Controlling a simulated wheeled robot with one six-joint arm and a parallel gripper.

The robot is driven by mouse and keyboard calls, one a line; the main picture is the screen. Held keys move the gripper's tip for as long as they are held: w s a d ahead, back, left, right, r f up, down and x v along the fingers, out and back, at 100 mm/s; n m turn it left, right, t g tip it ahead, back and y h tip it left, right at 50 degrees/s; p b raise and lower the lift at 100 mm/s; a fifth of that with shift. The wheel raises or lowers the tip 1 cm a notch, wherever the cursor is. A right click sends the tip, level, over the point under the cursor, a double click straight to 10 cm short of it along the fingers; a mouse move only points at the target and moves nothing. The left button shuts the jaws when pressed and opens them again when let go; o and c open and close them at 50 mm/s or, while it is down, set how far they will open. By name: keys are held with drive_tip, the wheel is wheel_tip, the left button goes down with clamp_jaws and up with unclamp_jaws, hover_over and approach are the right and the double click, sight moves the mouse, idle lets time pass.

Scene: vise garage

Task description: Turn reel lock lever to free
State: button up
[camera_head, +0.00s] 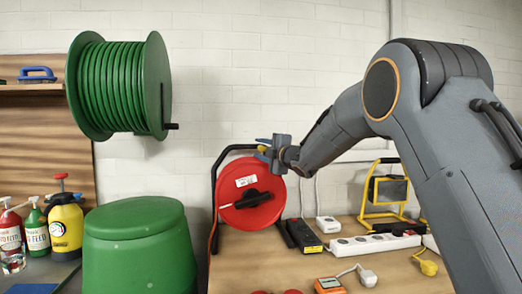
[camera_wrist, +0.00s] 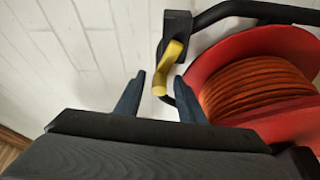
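The red cable reel (camera_head: 240,180) stands on the workbench in a black tube frame, with a white label and a black knob on its face. In the wrist view its orange cable (camera_wrist: 255,95) is wound between red flanges. The yellow lock lever (camera_wrist: 168,65) hangs from a black block (camera_wrist: 177,25) on the frame, angled down to the left. My gripper (camera_wrist: 158,88) is open, its two fingers apart, with the lever's lower end near the gap between the fingertips. In the head view my gripper (camera_head: 272,150) is at the frame's upper right and partly hides the lever.
A green hose reel (camera_head: 120,85) is on the wall at left, above a green lidded bin (camera_head: 140,245). A black box (camera_head: 303,236), a white power strip (camera_head: 375,243) and a yellow work light (camera_head: 388,190) are right of the reel. A white brick wall is behind.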

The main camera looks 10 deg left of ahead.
drive_tip(key=b+v, duration=0.1)
drive_tip(key=v, duration=0.6)
drive_tip(key=shift+s+d, duration=0.3)
idle(0.3)
